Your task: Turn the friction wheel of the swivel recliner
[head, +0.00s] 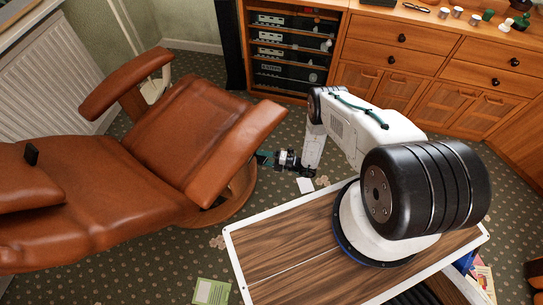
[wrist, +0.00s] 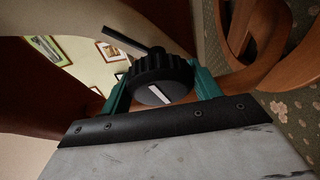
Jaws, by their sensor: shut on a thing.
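The swivel recliner (head: 165,140) is brown leather on a curved wooden base and stands at the left in the head view. Its friction wheel (wrist: 160,80) is a black ribbed knob with a white line on its face, seen in the wrist view. My gripper (wrist: 160,88) has its teal fingers on both sides of the wheel and is shut on it. The white line runs slightly tilted from upper left to lower right. In the head view my gripper (head: 265,158) reaches the recliner's side under the armrest, and the wheel is hidden there.
A wooden cabinet (head: 440,60) and a rack of audio equipment (head: 290,50) stand at the back. A radiator (head: 45,75) is at the left. A dark lever (wrist: 122,42) sits just behind the wheel. A green booklet (head: 211,291) lies on the patterned carpet.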

